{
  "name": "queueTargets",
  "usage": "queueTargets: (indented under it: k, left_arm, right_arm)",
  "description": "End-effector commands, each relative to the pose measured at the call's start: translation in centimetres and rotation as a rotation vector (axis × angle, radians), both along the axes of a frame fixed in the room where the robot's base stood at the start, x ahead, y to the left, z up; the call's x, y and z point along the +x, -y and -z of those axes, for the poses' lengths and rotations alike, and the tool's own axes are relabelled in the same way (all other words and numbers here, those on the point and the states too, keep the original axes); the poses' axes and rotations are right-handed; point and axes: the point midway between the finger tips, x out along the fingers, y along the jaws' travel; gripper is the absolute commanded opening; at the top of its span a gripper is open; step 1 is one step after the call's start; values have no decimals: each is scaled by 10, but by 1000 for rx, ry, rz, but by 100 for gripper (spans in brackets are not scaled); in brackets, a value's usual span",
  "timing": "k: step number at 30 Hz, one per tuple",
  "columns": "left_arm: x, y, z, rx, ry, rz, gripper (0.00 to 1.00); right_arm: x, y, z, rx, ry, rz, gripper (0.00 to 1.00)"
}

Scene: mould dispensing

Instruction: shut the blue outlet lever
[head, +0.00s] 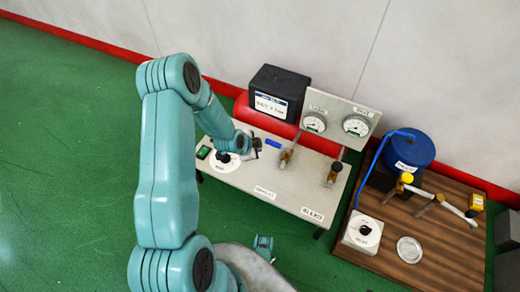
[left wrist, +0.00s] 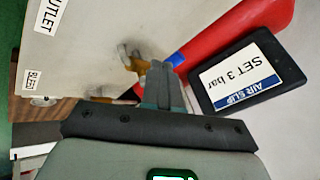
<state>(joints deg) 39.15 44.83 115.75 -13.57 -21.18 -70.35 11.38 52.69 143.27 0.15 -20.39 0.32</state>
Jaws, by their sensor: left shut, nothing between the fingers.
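The blue outlet lever (head: 272,143) shows as a small blue bar at the back of the pale panel, just right of my left gripper (head: 255,146). In the left wrist view only a small blue patch (left wrist: 176,58) shows beside the fingertips; the rest is hidden. My left gripper is shut and empty, its fingers (left wrist: 162,82) together in front of a brass valve fitting (left wrist: 131,60). I cannot tell whether the fingers touch the lever. The OUTLET label (head: 265,192) lies on the panel; it also shows in the left wrist view (left wrist: 50,14).
A black box (head: 279,90) and a red tank (head: 320,143) stand behind the panel. Two gauges (head: 314,122) (head: 356,126) and brass valves (head: 335,172) are to the right. A wooden board (head: 440,255) holds a blue pot (head: 409,150). The green floor at left is clear.

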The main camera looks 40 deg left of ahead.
Motion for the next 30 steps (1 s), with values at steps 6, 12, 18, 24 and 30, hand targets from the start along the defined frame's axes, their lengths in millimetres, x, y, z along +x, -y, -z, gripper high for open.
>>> queueTargets:
  k: [6, 12, 18, 24, 30]
  left_arm:
    - [-20, -9, -37, 1, 0, -2, 0]
    - [-31, -13, -50, -1, 0, -1, 0]
    - [-33, -12, -51, -1, -1, 0, 0]
    - [-34, -12, -51, -1, 0, -1, 0]
    - [-34, -12, -51, -1, 0, -1, 0]
  right_arm:
    - [-3, -3, -17, 2, -6, -13, 43]
    - [-5, -5, -21, 4, -8, -19, 43]
    - [-5, -5, -21, 4, -8, -20, 43]
    - [-5, -5, -21, 4, -8, -19, 43]
    - [-5, -5, -21, 4, -8, -19, 43]
